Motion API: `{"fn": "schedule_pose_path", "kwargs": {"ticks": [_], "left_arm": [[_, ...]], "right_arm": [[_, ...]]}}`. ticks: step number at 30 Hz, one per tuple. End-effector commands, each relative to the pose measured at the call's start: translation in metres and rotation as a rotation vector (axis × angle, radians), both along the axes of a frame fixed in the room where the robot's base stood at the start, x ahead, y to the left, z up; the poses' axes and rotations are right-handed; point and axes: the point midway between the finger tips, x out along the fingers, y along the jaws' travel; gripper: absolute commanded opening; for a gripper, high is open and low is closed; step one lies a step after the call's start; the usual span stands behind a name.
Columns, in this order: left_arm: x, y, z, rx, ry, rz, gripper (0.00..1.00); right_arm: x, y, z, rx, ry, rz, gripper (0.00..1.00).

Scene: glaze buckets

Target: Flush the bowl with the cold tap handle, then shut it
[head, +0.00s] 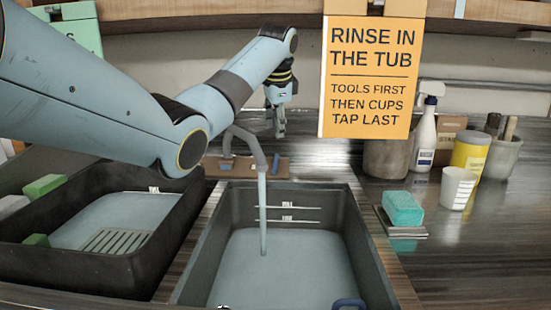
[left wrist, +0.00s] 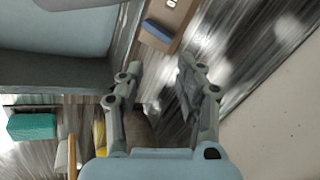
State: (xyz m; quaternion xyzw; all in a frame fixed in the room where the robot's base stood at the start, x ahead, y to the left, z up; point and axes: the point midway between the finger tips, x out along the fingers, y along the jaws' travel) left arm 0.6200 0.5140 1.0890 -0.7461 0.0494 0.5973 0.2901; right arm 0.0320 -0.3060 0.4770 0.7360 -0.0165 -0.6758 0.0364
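The tap (head: 258,150) is a grey curved spout on a brown base board behind the middle basin. A pale stream of water (head: 263,215) runs from it into the grey basin (head: 210,245), which holds water. A blue handle (left wrist: 158,31) lies on the brown base board (left wrist: 172,18) in the left wrist view; I cannot tell whether it is the cold one. My left gripper (head: 280,130) hangs behind and right of the spout, pointing down. In the left wrist view its fingers (left wrist: 158,85) are apart and empty, clear of the handle. My right gripper is out of view.
A black tub (head: 150,262) with water and a grate stands left. An orange sign (head: 368,75) hangs behind. A teal sponge (head: 403,208), a white cup (head: 457,188), a spray bottle (head: 424,135) and a yellow tub (head: 468,153) stand on the right counter. The front right counter is clear.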

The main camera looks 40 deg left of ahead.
Motion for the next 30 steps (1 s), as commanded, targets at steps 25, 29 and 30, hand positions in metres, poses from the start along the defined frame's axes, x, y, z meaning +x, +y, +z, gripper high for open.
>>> {"fn": "schedule_pose_path", "kwargs": {"ticks": [25,29,30], "left_arm": [[0.000,0.002,-0.013,0.582,0.563,-1.893,0.36],[0.000,0.004,-0.028,0.575,0.572,-1.910,0.36],[0.002,0.005,-0.032,0.575,0.572,-1.909,0.36]], "right_arm": [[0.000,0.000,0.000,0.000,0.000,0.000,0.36],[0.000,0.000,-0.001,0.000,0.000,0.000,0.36],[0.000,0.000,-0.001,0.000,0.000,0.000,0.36]]}}
